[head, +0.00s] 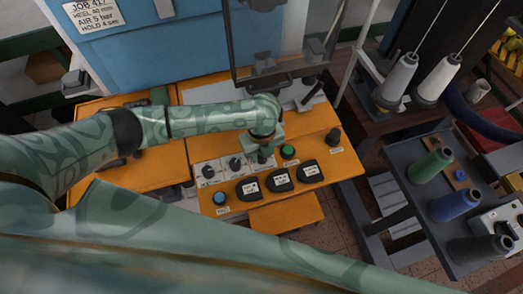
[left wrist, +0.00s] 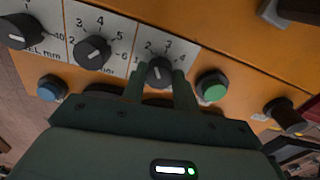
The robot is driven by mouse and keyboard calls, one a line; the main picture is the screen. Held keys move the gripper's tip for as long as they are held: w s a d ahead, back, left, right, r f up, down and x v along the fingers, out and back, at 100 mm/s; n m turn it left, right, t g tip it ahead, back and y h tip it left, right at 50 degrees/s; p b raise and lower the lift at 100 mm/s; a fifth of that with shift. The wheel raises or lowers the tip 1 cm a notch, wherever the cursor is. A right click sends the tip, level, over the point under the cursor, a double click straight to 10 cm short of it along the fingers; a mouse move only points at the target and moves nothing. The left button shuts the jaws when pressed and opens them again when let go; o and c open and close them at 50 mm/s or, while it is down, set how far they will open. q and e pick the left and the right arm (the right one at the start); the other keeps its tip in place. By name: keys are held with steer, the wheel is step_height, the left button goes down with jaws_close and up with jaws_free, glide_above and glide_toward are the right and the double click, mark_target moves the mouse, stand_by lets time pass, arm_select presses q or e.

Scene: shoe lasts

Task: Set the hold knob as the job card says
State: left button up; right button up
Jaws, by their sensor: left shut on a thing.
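The job card (head: 95,14) on the blue panel at top left reads JOB 417, heel 40 mm, air 5 bar, hold 4 sec. My left gripper (head: 263,156) points down at the orange control panel (head: 180,150). In the left wrist view its fingers are shut on the black hold knob (left wrist: 159,71), one on each side. Numbers 2, 3 and 4 show on the scale around this knob. Its white pointer is partly visible, but I cannot read its setting surely. In the head view the gripper hides the hold knob. My right gripper is not in view.
The bar knob (left wrist: 92,50) and the heel knob (left wrist: 22,31) stand left of the hold knob. A green button (left wrist: 212,86) is close on its right. A blue button (head: 219,198) and dark gauges (head: 279,179) line the front. Thread cones (head: 430,166) stand at right.

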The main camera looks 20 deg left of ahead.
arm_select(q)
steer(key=m+p, duration=0.1)
steer(key=m, duration=0.2)
steer(key=shift+r+m+p, duration=0.15)
steer(key=shift+m+p, duration=0.15)
steer(key=m, duration=0.3)
steer(key=shift+m+p, duration=0.3)
steer(key=m, duration=0.4)
steer(key=shift+m, duration=0.3)
steer(key=m, duration=0.4)
steer(key=shift+d, duration=0.1)
steer(key=shift+m, duration=0.3)
steer(key=o, duration=1)
